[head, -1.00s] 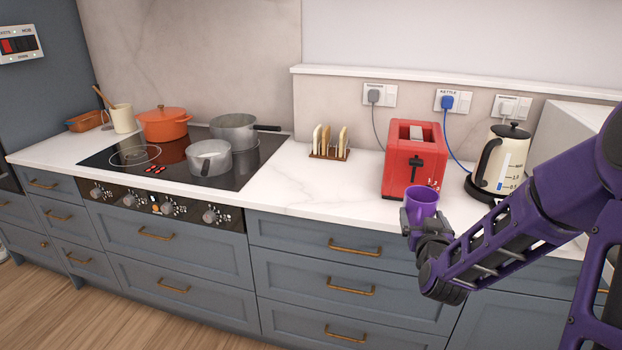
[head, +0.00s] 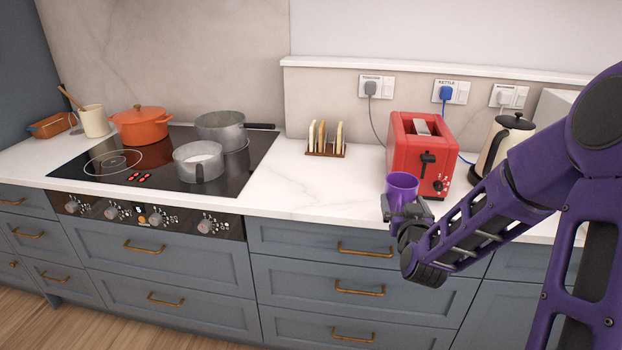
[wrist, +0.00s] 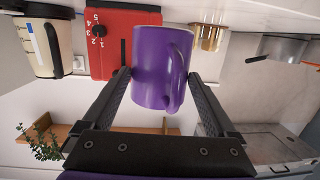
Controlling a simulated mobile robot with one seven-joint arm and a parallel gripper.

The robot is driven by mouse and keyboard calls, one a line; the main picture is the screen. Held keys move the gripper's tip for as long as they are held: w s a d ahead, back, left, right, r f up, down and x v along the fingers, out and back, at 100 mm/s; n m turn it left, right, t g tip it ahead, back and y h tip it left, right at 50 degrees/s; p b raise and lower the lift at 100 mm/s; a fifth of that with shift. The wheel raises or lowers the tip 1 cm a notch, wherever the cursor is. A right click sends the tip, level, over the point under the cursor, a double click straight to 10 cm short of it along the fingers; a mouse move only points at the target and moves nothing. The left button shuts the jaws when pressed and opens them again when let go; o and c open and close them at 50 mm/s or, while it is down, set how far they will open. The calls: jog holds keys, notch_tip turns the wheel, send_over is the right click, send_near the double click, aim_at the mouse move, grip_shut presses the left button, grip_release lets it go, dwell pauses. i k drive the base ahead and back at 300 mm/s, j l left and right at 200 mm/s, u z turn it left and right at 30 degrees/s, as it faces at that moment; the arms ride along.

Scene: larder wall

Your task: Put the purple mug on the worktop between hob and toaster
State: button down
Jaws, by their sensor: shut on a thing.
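The purple mug (head: 401,187) is upright in my gripper (head: 406,212), in front of the red toaster (head: 404,150) near the worktop's front edge. The wrist view shows the mug (wrist: 155,72) between the two fingers, its handle toward the right. My gripper is shut on it. The black hob (head: 110,165) is at the left, with pans on it. The white worktop (head: 300,190) between hob and toaster is bare at the front. Whether the mug touches the worktop I cannot tell for sure; it looks held up near the edge.
A toast rack (head: 325,140) with toast stands at the back between hob and toaster. A grey saucepan (head: 199,163) sits at the hob's front right. A cream kettle (head: 503,140) stands right of the toaster, partly behind my arm.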

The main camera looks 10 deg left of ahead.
aim_at(328, 192)
jog(key=i+j, duration=0.15)
jog(key=j, duration=0.15)
jog(key=i+j, duration=0.1)
jog(key=j, duration=0.2)
jog(key=i+j+z, duration=0.1)
jog(key=j, duration=0.2)
jog(key=i+j, duration=0.15)
jog(key=j, duration=0.15)
